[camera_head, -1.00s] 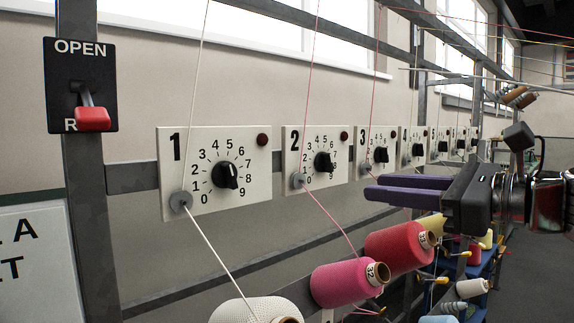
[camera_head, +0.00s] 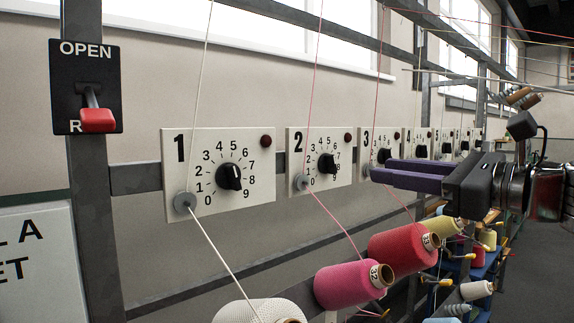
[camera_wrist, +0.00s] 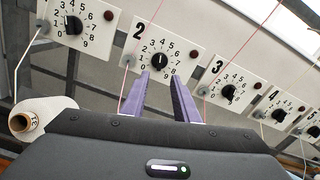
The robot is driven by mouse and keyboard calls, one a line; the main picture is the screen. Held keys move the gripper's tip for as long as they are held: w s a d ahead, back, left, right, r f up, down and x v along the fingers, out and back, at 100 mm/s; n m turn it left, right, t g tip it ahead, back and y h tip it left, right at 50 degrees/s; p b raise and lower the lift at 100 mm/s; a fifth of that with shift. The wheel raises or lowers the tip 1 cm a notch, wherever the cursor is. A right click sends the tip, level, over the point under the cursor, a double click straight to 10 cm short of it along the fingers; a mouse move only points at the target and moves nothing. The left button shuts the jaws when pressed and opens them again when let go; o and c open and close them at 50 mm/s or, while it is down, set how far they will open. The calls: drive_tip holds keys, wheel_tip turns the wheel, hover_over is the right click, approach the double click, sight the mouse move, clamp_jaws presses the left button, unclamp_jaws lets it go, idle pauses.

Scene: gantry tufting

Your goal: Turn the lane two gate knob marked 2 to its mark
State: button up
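The lane two plate (camera_head: 297,140) is white, marked 2, with a round black knob (camera_head: 327,164) inside a ring of numbers. In the wrist view the same knob (camera_wrist: 160,61) lies just beyond my fingertips, and its pale pointer line points roughly up, near 4 or 5; I cannot tell exactly. My gripper (camera_head: 380,174) has two purple fingers and is to the right of the knob in the head view. In the wrist view my gripper (camera_wrist: 161,77) shows its fingers apart with nothing between them, below the knob and not visibly touching it.
Plate 1 (camera_head: 262,185) stands to the left, plate 3 (camera_head: 367,138) to the right, partly behind my fingers. A pink thread (camera_head: 309,100) runs past plate 2. Yarn cones, pink (camera_head: 342,286) and red (camera_head: 398,252), sit below. A red-handled lever (camera_head: 98,120) is at far left.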

sight(335, 164)
drive_tip(key=shift+x, duration=5.6)
clamp_jaws()
drive_tip(key=shift+d, duration=0.1)
